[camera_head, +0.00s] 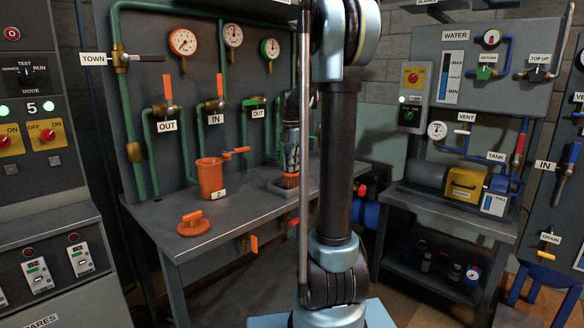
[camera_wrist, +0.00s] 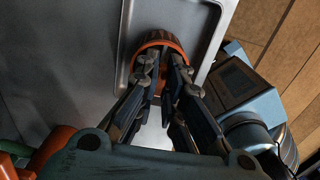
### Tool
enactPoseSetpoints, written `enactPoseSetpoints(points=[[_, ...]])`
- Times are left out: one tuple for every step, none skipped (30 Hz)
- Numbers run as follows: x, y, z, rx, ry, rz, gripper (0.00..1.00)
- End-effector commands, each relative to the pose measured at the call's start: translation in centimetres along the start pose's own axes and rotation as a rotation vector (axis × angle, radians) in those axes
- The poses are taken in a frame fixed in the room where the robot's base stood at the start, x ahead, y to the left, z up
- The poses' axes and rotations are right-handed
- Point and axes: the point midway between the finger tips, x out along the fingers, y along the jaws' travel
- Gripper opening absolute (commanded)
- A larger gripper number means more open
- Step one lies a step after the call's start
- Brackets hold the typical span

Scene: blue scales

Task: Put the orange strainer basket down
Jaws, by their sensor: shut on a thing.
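The orange strainer basket (camera_head: 291,181) is upright at the grey tray (camera_head: 273,190) on the metal bench. Its orange rim (camera_wrist: 150,38) shows between and beyond my fingers in the wrist view. My gripper (camera_head: 291,132) points down from above and is shut on the basket; it also shows in the wrist view (camera_wrist: 165,78). The tray also shows in the wrist view (camera_wrist: 222,18), under and around the basket. The fingers hide part of the basket. I cannot tell whether its bottom touches the tray.
An orange pot (camera_head: 211,180) with a side handle stands left of the tray on the bench (camera_head: 240,214). An orange lid (camera_head: 194,223) lies near the bench's front left. Green pipes (camera_head: 125,120) and valves rise behind. The bench between lid and tray is clear.

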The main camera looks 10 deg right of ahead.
Motion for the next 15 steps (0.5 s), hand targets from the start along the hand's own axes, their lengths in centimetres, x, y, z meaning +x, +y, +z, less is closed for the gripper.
enactPoseSetpoints(points=[[0.09,0.01,0.0,0.0,0.0,0.0,0.0],[0.08,0.01,-0.01,0.0,0.0,0.0,0.0],[0.06,0.01,-0.01,0.0,0.0,0.0,0.0],[0.05,0.0,-0.01,0.0,0.0,0.0,0.0],[0.05,0.01,-0.01,0.0,0.0,0.0,0.0],[0.05,0.0,0.0,0.0,0.0,0.0,0.0],[0.07,0.0,0.0,0.0,0.0,0.0,0.0],[0.11,0.0,0.0,0.0,0.0,0.0,0.0],[0.2,0.01,0.01,0.0,0.0,0.0,0.0],[0.24,0.01,0.01,0.0,0.0,0.0,0.11],[0.22,0.0,0.01,0.0,0.0,0.0,0.18],[0.22,0.0,0.01,0.0,0.0,0.0,0.27],[0.22,0.0,0.02,0.0,0.0,0.0,0.29],[0.22,-0.01,0.03,0.0,0.0,0.0,0.29],[0.23,-0.02,0.03,0.001,0.0,0.0,0.29]])
